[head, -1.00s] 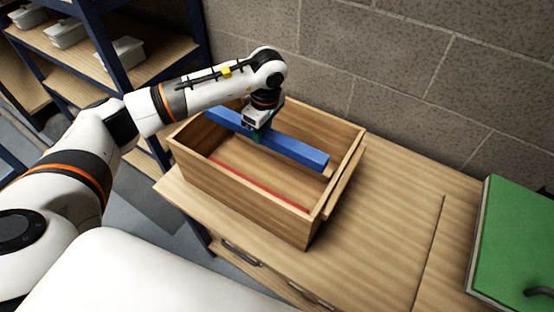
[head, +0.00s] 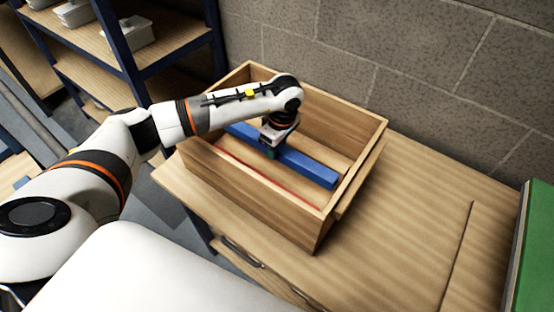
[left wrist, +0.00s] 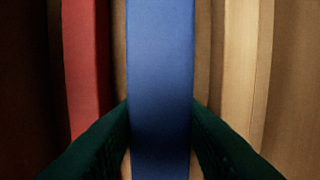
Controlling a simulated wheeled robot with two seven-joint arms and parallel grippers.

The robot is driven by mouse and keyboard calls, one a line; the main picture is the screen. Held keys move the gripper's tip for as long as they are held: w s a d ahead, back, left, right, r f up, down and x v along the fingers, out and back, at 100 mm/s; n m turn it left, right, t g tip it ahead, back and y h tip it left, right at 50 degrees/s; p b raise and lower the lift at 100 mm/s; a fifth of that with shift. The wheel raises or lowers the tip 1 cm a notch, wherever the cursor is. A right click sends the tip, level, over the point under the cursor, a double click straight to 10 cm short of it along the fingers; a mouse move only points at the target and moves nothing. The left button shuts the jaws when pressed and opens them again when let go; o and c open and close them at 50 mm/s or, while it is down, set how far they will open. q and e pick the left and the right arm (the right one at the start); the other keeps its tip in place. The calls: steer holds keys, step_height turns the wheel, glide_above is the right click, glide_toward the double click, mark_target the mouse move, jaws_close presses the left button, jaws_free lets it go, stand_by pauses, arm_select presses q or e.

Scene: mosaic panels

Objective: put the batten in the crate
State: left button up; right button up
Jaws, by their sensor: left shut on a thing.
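The blue batten (head: 310,168) is a long square bar lying lengthwise inside the wooden crate (head: 245,195), below its rim. My left gripper (head: 270,150) reaches down into the crate and is shut on the batten near its middle. In the left wrist view the batten (left wrist: 160,60) runs upright between the dark green fingers (left wrist: 160,135). Whether the batten touches the crate floor cannot be told. My right gripper is not in view.
A red strip (head: 265,177) lies in the crate along its near wall, apart from the batten. The crate stands on a wooden worktop (head: 410,215) with clear room to its right. A green object (head: 535,260) is at the right edge. A block wall rises behind; shelves (head: 165,65) stand left.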

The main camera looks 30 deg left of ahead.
mark_target(277, 166)
arm_select(q)
step_height(277, 166, down, 5)
steer(key=shift+r, duration=0.15)
steer(key=shift+f, duration=0.25)
steer(key=o, duration=0.7)
steer(key=shift+f, duration=0.15)
steer(key=o, duration=0.4)
